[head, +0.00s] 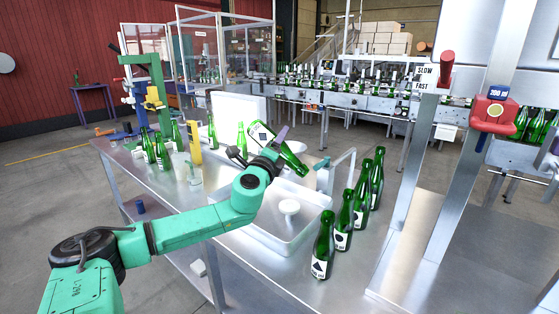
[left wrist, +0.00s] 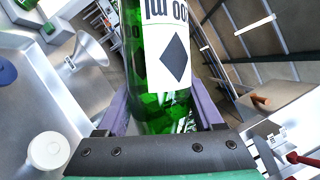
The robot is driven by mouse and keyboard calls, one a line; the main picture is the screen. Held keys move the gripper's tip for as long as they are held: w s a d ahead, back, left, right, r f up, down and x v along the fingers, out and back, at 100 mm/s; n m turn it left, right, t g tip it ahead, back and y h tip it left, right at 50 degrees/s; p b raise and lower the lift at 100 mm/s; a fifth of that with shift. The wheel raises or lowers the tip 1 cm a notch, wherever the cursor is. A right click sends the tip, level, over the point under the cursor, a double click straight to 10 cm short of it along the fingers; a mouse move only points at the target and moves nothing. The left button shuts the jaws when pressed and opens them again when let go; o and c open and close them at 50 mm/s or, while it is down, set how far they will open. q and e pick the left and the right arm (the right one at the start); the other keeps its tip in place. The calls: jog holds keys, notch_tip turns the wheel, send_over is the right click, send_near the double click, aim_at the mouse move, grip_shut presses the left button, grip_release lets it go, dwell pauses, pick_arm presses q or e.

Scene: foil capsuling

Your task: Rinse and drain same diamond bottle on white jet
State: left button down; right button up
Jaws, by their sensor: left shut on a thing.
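My left gripper (head: 272,147) is shut on a green bottle (head: 290,158) with a white label. In the left wrist view the held bottle (left wrist: 158,108) shows a dark diamond on its label, and the label text is upside down. The bottle is tilted in the head view, label end up and left, the other end down and right. Its top and mouth are outside the left wrist view. The white jet (head: 289,206) stands in the shallow metal sink (head: 262,240), below and apart from the bottle. It also shows at lower left in the left wrist view (left wrist: 48,150).
A row of several green bottles (head: 322,250) stands right of the sink, the nearest with a triangle label. More bottles (head: 162,152) stand at the bench's left, near a yellow post (head: 195,142). A metal frame (head: 343,165) rises behind the sink. A conveyor (head: 350,100) runs behind.

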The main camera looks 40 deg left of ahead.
pick_arm(q)
jog(key=m+t+h+b, duration=0.1)
jog(key=m+h+b, duration=0.1)
jog(key=m+b, duration=0.2)
jog(key=m+t+h+b, duration=0.1)
jog(key=m+h+b, duration=0.1)
jog(key=m+b, duration=0.3)
jog(key=m+t+h+b, duration=0.2)
jog(key=m+b, duration=0.3)
jog(key=m, duration=0.2)
jog(key=shift+a+f, duration=0.1)
jog(key=shift+f, duration=0.05)
jog(key=shift+m+h+b, duration=0.5)
jog(key=shift+r, duration=0.25)
